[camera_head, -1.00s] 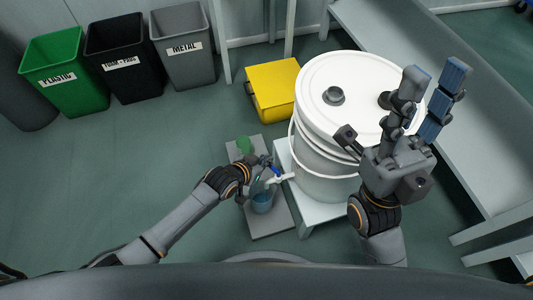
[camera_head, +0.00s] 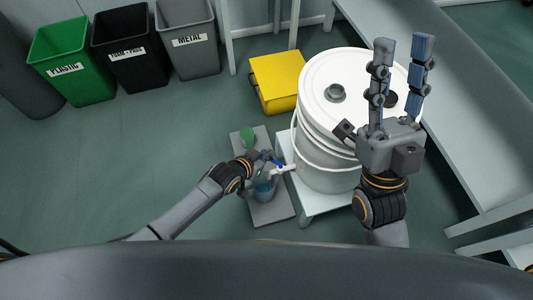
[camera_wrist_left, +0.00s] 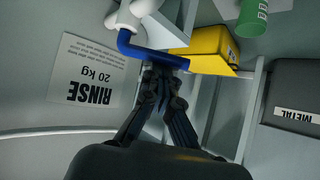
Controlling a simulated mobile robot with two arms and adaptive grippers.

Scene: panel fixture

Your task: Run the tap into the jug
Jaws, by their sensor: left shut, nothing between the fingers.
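The white drum (camera_head: 328,165) has a white tap (camera_head: 284,169) on its left side, with a blue lever (camera_head: 278,162). The bluish jug (camera_head: 264,190) stands under the tap's spout. I cannot tell whether water is running. My left gripper (camera_head: 268,158) is shut and empty at the lever. In the left wrist view its fingertips (camera_wrist_left: 163,75) are right at the blue lever (camera_wrist_left: 150,52), seemingly touching it, with the white tap (camera_wrist_left: 128,14) above. My right gripper (camera_head: 404,48) is open and empty, raised in front of the drum with its fingers pointing up the picture.
The drum stands on a pale stand (camera_head: 309,198). A green item (camera_head: 247,138) is on the grey slab (camera_head: 268,214) behind the jug. A yellow box (camera_head: 276,80) is behind. Several bins, one green (camera_head: 75,65), stand at back left. A long bench (camera_head: 440,100) is at right.

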